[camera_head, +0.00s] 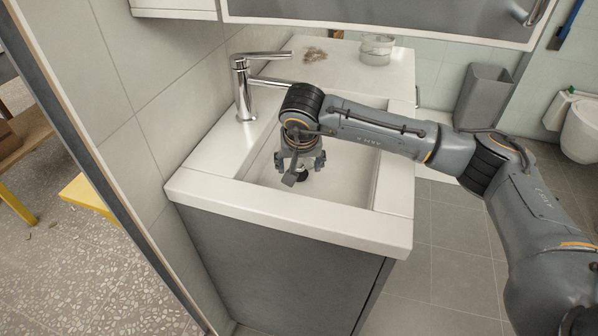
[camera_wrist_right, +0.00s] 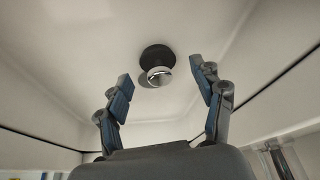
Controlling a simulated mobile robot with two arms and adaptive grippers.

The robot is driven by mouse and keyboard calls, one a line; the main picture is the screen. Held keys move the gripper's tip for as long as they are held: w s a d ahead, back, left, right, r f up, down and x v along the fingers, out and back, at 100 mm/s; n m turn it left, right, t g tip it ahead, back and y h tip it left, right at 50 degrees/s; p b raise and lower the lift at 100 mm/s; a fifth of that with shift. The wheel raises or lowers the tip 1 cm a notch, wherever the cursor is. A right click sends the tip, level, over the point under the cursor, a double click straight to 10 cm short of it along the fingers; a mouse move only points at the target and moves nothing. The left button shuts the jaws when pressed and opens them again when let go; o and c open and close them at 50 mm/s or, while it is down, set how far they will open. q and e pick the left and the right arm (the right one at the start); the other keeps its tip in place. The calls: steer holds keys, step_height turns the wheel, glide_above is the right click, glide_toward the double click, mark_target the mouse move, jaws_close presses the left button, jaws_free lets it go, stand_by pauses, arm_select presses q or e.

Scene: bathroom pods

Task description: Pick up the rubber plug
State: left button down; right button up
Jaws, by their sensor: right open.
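The rubber plug (camera_wrist_right: 154,54) is a black round piece with a shiny metal part on it, in the sink basin. In the head view a dark piece of the plug (camera_head: 302,176) shows just below my right gripper, which partly hides it. My right gripper (camera_head: 304,163) points down into the sink (camera_head: 345,183), its fingers spread. In the right wrist view the open fingers (camera_wrist_right: 161,84) stand on either side of the plug, with a gap to each; they do not hold it. My left gripper is not in view.
A chrome faucet (camera_head: 243,88) stands at the sink's left, its spout reaching over the basin. The raised basin rim (camera_head: 290,215) surrounds the gripper. A glass cup (camera_head: 377,50) stands on the counter behind. A grey bin (camera_head: 483,95) and a toilet (camera_head: 581,130) are at the right.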

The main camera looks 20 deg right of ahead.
steer(key=shift+w+f, duration=0.2)
steer(key=shift+f, duration=0.3)
steer(key=shift+r, duration=0.1)
steer(key=c, duration=1.2)
